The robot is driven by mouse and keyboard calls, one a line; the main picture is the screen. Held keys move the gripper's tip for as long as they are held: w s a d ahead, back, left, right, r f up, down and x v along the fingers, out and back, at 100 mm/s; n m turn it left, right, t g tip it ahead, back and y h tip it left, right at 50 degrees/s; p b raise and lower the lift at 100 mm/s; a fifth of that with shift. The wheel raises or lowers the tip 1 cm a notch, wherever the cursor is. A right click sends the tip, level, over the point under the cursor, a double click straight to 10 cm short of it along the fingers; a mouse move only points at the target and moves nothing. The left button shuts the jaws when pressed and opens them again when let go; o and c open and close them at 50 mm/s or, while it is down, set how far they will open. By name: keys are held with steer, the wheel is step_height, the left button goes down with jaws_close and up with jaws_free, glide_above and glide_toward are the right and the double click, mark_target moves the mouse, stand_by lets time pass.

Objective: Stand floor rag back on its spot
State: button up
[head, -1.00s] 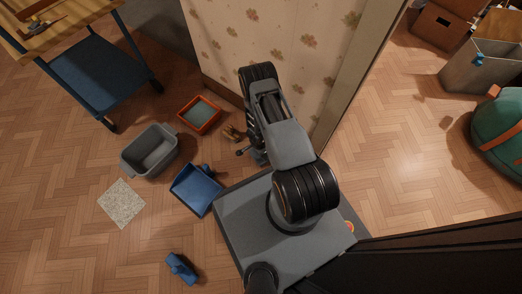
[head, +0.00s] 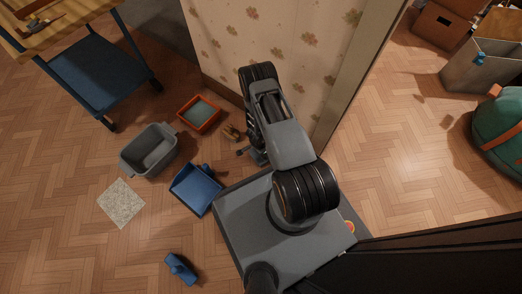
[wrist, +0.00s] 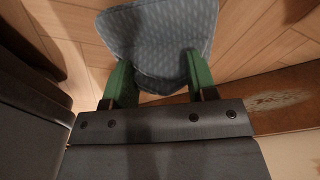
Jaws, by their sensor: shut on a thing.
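My gripper (wrist: 158,84) has two green fingers shut on a blue-grey cloth with a pale dash pattern, which I take to be the floor rag (wrist: 160,35). The rag spreads out beyond the fingertips over the wood floor in the wrist view. I cannot tell whether it touches the floor. In the head view my arm's end is low beside the papered wall, and my arm hides the fingers and the rag. A speckled pale square (head: 121,203) lies flat and bare on the floor at left; I cannot tell whether it is the rag's spot.
A grey tub (head: 151,150), a blue dustpan (head: 196,189), an orange-rimmed tray (head: 199,114) and a small brown object (head: 232,133) lie near my base. A blue object (head: 181,268) lies at front. The wall (head: 275,40) stands close behind my arm. Floor at lower left is clear.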

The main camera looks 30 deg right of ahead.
steer(key=shift+f+b, duration=0.55)
steer(key=shift+f, duration=0.15)
steer(key=o, duration=1.4)
steer(key=shift+a+r+p, duration=0.15)
steer(key=shift+r+p, duration=0.9)
steer(key=shift+r, duration=0.3)
steer(key=shift+a+r+p, duration=0.2)
steer(key=shift+r+p, duration=0.9)
steer(key=shift+r, duration=0.2)
steer(key=shift+a+r+p, duration=0.15)
steer(key=shift+r+p, duration=0.9)
steer(key=shift+r, duration=0.3)
